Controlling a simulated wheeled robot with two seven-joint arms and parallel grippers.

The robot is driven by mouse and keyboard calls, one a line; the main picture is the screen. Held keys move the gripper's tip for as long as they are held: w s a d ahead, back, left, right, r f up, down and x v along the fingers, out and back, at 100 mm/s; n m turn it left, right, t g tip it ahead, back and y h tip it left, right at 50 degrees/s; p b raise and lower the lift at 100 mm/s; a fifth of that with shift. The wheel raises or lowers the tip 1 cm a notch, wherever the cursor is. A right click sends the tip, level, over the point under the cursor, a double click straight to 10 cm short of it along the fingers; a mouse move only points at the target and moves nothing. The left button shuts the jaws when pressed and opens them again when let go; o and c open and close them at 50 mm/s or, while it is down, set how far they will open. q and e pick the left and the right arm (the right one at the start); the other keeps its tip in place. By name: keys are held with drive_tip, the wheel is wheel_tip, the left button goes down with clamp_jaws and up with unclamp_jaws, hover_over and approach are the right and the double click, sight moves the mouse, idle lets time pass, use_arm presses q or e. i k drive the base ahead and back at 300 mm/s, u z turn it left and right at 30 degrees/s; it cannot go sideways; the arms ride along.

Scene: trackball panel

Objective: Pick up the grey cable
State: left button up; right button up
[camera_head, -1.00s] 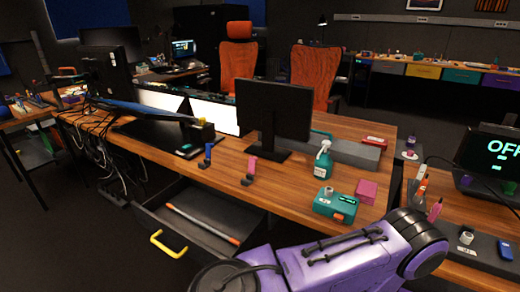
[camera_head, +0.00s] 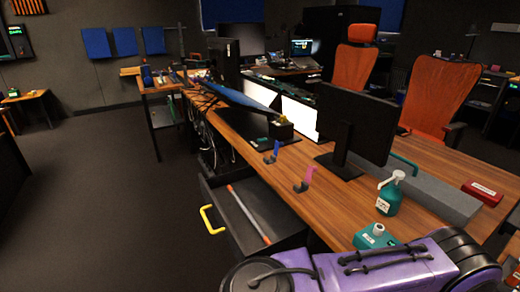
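I cannot make out a distinct grey cable. Several thin, light-coloured cables (camera_head: 197,122) hang in a tangle below the left end of the long wooden desk (camera_head: 315,203); they are too small to tell apart or to name by colour. Neither of my grippers shows. A purple arm link of mine crosses the bottom right of the view and hides part of the desk's near edge.
An open drawer (camera_head: 213,192) with a yellow handle (camera_head: 211,219) juts from the desk and holds a grey and orange stick (camera_head: 247,212). A monitor (camera_head: 358,126), green spray bottle (camera_head: 390,194) and teal box (camera_head: 375,238) stand on top. Dark floor (camera_head: 95,190) at left is clear.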

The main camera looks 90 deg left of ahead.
sight(265, 239)
drive_tip(key=u, duration=2.7)
